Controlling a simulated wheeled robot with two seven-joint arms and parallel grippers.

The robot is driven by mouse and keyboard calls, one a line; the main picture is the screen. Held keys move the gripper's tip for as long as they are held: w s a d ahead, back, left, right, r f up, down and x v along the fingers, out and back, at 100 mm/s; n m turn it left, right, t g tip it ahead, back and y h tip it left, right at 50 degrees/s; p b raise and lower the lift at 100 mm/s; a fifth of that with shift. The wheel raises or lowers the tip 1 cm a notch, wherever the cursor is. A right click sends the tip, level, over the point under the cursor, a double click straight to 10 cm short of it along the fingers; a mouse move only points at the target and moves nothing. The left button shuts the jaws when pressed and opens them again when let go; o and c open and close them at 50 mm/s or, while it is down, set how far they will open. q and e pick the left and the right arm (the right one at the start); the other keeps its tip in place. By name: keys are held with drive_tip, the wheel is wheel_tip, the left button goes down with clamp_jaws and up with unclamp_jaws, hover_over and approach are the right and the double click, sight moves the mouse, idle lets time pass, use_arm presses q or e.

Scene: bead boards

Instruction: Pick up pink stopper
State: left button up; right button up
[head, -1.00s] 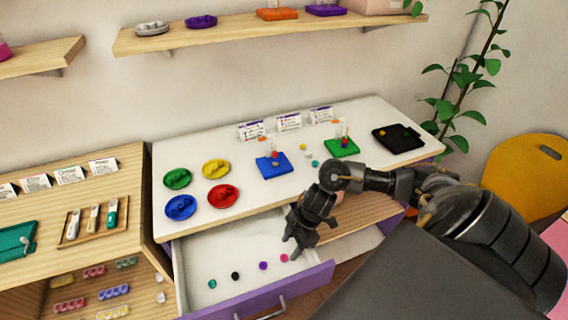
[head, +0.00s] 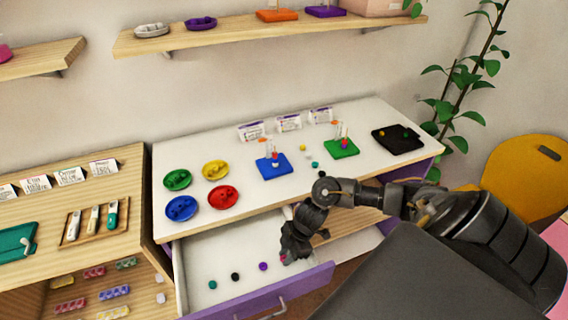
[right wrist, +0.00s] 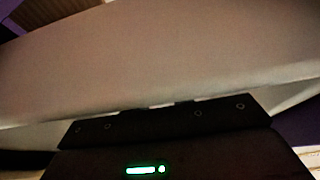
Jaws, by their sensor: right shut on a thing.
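In the head view my right gripper (head: 286,258) is down in the open drawer (head: 222,252), at its right end. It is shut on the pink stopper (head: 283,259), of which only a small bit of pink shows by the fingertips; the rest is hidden. In the right wrist view the dark gripper body (right wrist: 165,130) fills the bottom, and only a faint pale pink sliver shows at its edge. A purple stopper (head: 263,266), a black stopper (head: 235,276) and a teal stopper (head: 213,285) lie to the left in the drawer. My left gripper is not in view.
The drawer's purple front (head: 300,288) stands close to my right gripper. On the white tabletop are green, yellow, blue and red dishes (head: 223,196), a blue board (head: 274,166), a green board (head: 341,148) and a black tray (head: 398,138).

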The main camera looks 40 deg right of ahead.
drive_tip(key=shift+c, duration=0.8)
drive_tip(key=shift+r, duration=0.1)
drive_tip(key=shift+r, duration=0.25)
wheel_tip(320, 180, up, 2)
drive_tip(key=shift+w+r, duration=0.1)
drive_tip(key=s+d+r+b, duration=0.3)
drive_tip(key=s+d+r, duration=0.5)
drive_tip(key=s+r, duration=0.2)
drive_tip(key=shift+s, duration=0.85)
